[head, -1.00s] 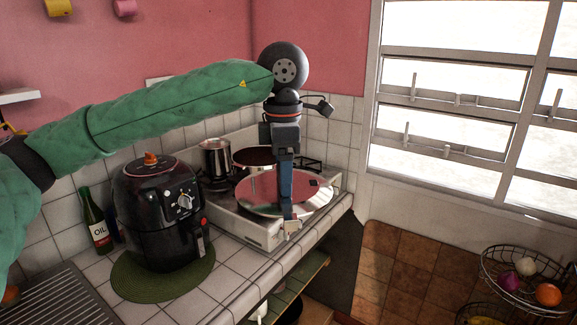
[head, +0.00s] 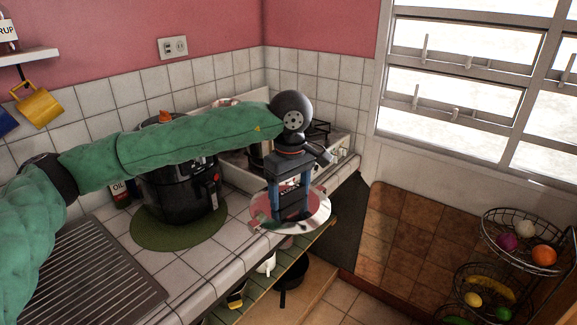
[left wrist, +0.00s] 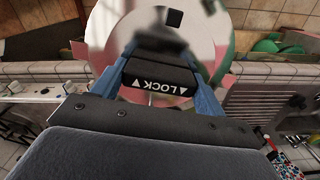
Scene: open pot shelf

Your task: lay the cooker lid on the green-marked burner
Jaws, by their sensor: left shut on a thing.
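My left gripper (head: 289,210) is shut on the shiny round cooker lid (head: 319,212). The lid is held roughly level over the counter's front edge, in front of the white stove (head: 238,176). In the left wrist view the lid (left wrist: 208,28) fills the top middle, with a black part marked LOCK (left wrist: 158,78) between the two blue fingers. My arm and gripper hide much of the stove top. I cannot make out a green mark on any burner. My right gripper is not in view.
A black air fryer (head: 180,190) stands on a round green mat (head: 160,237) left of the stove, behind my arm. An open shelf (head: 300,262) with pots lies below the counter. A wire fruit basket (head: 520,262) stands at the right.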

